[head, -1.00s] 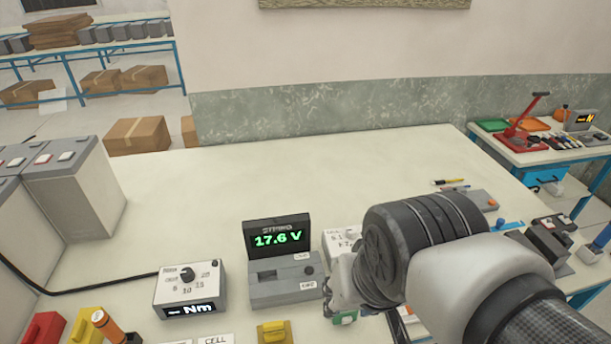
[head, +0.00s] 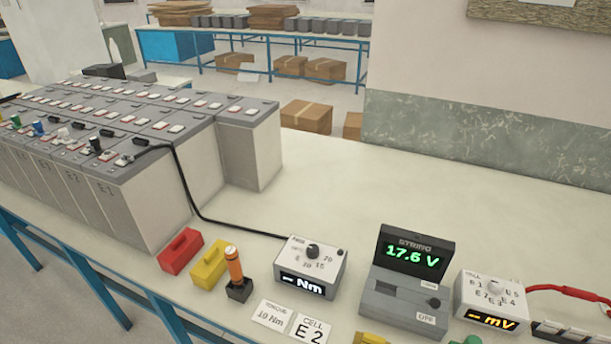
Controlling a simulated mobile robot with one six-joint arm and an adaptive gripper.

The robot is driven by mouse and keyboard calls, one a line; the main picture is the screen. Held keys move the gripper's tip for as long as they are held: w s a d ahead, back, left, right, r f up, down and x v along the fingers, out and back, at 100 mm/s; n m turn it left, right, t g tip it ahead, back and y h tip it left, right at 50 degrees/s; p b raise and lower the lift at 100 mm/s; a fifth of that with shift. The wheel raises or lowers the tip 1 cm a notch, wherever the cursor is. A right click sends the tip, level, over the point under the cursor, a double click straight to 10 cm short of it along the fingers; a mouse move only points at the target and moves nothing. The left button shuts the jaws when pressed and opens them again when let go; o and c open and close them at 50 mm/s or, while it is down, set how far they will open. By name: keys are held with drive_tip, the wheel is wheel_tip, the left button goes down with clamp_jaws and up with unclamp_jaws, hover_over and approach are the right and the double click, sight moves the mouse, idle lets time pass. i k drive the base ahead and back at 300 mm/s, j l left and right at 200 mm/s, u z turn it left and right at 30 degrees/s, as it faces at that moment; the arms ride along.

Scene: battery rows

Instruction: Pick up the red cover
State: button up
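The red cover (head: 181,251) is a small block with a raised handle. It sits on the bench top near the front edge, in front of the grey battery rows. A yellow cover (head: 211,264) of the same shape stands close to its right. My gripper is not in the head view now, so its state and place are hidden.
Battery rows (head: 147,195) stand behind and left of the red cover. An orange-handled tool (head: 236,270), a torque box (head: 311,265) with a black cable, cards (head: 272,314) and a voltage display (head: 413,262) stand to its right. The bench behind the boxes is clear.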

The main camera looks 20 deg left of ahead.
sight(174, 257)
drive_tip(key=u, duration=1.9)
